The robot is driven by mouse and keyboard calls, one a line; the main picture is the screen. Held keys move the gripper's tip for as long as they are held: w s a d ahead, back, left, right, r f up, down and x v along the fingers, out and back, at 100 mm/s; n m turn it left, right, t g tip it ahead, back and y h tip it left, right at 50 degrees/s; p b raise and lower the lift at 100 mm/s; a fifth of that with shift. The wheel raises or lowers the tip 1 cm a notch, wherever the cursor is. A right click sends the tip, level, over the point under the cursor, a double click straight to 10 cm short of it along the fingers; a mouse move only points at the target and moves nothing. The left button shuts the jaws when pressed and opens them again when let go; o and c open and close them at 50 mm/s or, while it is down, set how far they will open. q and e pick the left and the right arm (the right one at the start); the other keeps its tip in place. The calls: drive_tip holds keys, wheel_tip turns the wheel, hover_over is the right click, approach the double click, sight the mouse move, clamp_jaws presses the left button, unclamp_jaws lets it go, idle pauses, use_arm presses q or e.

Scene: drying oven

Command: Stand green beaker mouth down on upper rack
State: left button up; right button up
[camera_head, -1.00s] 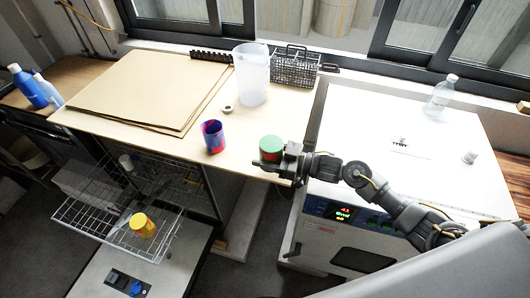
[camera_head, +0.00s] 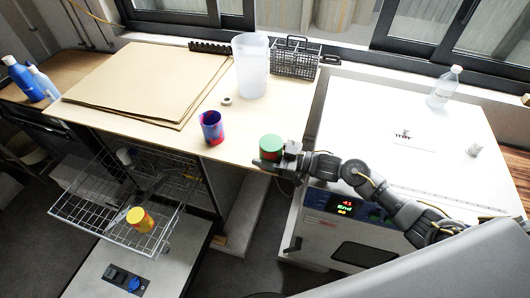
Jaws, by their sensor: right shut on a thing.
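The green beaker (camera_head: 271,143) has a green upper end and a red side. It is near the front right edge of the wooden tabletop. My right gripper (camera_head: 266,164) is shut on its lower part, reaching in from the right. I cannot tell whether the green end is its mouth or its base, or whether it touches the tabletop. A wire rack (camera_head: 107,231) is drawn out at the lower left, under the tabletop level. A yellow beaker (camera_head: 139,220) stands on its front part. My left gripper is not in view.
A purple and red cup (camera_head: 211,128) stands on the tabletop (camera_head: 190,142) left of the green beaker. A tape roll (camera_head: 226,101), a clear container (camera_head: 251,66) and a black wire basket (camera_head: 295,58) are behind. A white oven (camera_head: 405,150) with a bottle (camera_head: 445,87) stands right.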

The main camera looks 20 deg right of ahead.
drive_tip(key=shift+f, duration=0.15)
drive_tip(key=o, duration=1)
drive_tip(key=shift+o, duration=0.2)
